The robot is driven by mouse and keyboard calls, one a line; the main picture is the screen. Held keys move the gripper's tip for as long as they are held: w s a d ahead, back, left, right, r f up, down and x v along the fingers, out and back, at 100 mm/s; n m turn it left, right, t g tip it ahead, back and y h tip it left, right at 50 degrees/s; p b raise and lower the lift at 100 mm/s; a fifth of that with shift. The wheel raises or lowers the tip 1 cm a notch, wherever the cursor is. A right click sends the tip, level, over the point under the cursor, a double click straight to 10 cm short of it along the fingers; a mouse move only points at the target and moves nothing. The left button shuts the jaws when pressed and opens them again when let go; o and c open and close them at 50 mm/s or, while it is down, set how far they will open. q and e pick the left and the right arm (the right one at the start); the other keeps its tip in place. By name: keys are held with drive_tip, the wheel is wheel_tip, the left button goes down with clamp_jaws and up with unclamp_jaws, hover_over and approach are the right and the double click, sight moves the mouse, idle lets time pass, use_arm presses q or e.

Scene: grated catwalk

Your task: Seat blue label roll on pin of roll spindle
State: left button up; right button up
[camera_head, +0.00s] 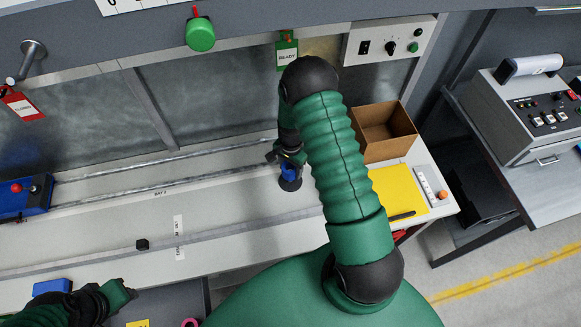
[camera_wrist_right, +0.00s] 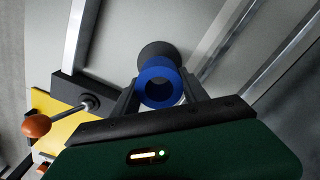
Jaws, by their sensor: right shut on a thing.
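The blue label roll (camera_head: 289,172) is between the fingers of my right gripper (camera_head: 284,160), over the bench right of centre. In the right wrist view the blue ring (camera_wrist_right: 148,78) shows its open hole towards the camera, with a finger on each side. A dark round piece (camera_wrist_right: 158,52), which looks like the roll spindle's base, lies just beyond the roll. I cannot tell whether the pin is inside the hole or whether roll and base touch. My left gripper (camera_head: 127,291) is low at the left, away from the roll; its finger opening is unclear.
An open cardboard box (camera_head: 385,132) and a yellow sheet (camera_head: 395,190) lie right of my right arm. A small black cube (camera_head: 142,244) sits on the left rail. A blue box with a red button (camera_head: 22,198) stands far left.

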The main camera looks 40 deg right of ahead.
drive_tip(key=shift+d+f+b, duration=0.15)
drive_tip(key=shift+f+b, duration=0.35)
drive_tip(key=shift+f, duration=0.35)
drive_tip(key=shift+f+b, duration=0.6)
drive_tip(key=shift+f, duration=0.2)
drive_tip(key=shift+f+b, duration=0.75)
drive_tip(key=shift+f, duration=0.25)
drive_tip(key=o, duration=1.5)
drive_tip(key=o, duration=0.4)
